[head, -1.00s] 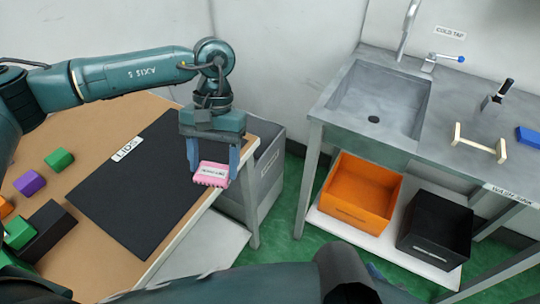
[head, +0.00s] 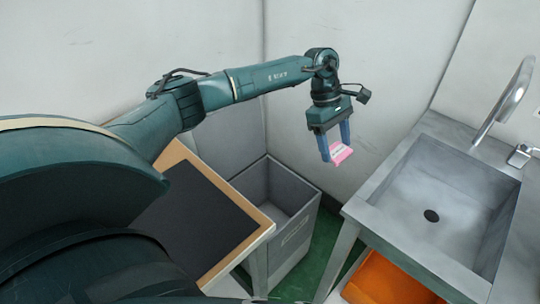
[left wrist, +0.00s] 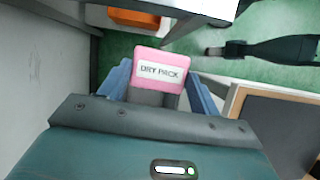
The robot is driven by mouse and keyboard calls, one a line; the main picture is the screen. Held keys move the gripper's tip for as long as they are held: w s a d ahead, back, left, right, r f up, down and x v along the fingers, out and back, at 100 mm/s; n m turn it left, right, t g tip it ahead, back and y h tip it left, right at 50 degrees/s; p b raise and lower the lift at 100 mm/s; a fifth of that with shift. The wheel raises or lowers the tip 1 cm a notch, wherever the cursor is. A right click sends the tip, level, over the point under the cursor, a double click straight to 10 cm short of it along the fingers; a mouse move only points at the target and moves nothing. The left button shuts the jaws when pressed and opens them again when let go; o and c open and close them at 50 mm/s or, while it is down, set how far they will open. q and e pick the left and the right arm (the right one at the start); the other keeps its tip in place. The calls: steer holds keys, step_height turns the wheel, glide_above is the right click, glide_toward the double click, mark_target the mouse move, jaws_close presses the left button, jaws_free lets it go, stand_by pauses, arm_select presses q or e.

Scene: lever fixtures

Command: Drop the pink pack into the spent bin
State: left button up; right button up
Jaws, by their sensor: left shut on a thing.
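The pink pack (head: 342,154) is held in my left gripper (head: 337,150), high beside the back wall. The fingers are shut on its sides. In the left wrist view the pink pack (left wrist: 158,72) shows a white label reading DRY PACK. A grey open-topped bin (head: 312,222) stands on the floor between the table and the sink; the label on its front is too small to read. In the head view the pack appears above and right of this bin's opening. A dark arm of mine (left wrist: 268,49) crosses the left wrist view; its jaw state is unclear.
The table with a black mat (head: 195,225) is left of the bin. A metal sink (head: 440,205) with a tap (head: 510,95) stands at right. An orange bin (head: 385,280) sits low under it. Green floor shows between bin and sink.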

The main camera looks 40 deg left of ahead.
arm_select(q)
steer(key=w+a+f+n+t+y+b, duration=0.1)
steer(key=w+a+f+n+t+y, duration=0.2)
steer(key=a+n, duration=0.45)
steer(key=w+a+f+n+t+y+b, duration=0.15)
steer(key=w+a+f+n, duration=0.35)
steer(key=n, duration=0.6)
steer(key=s+a+f+n+g+y+b, duration=0.1)
steer(key=s+a+f+n+b, duration=0.1)
steer(key=f+n, duration=0.4)
steer(key=s+a+f+n+g+y+b, duration=0.1)
steer(key=s+a+f+n+y+b, duration=0.1)
steer(key=a+f+n, duration=0.3)
steer(key=s+a+f+n+g+y+b, duration=0.1)
steer(key=s+a+f+n+b, duration=0.1)
steer(key=a+f+n+b, duration=0.2)
step_height(320, 180, down, 8)
steer(key=n, duration=0.3)
steer(key=shift+s+f+y, duration=0.25)
steer(key=shift+s+y, duration=0.1)
steer(key=shift+s, duration=0.05)
arm_select(e)
steer(key=shift+s+d+f+m+t, duration=0.25)
steer(key=shift+d+f+t, duration=0.1)
steer(key=shift+f+t, duration=0.2)
steer(key=shift+s+d+f+m+t, duration=0.15)
steer(key=shift+s+d+f+t, duration=0.15)
steer(key=shift+f+t, duration=0.25)
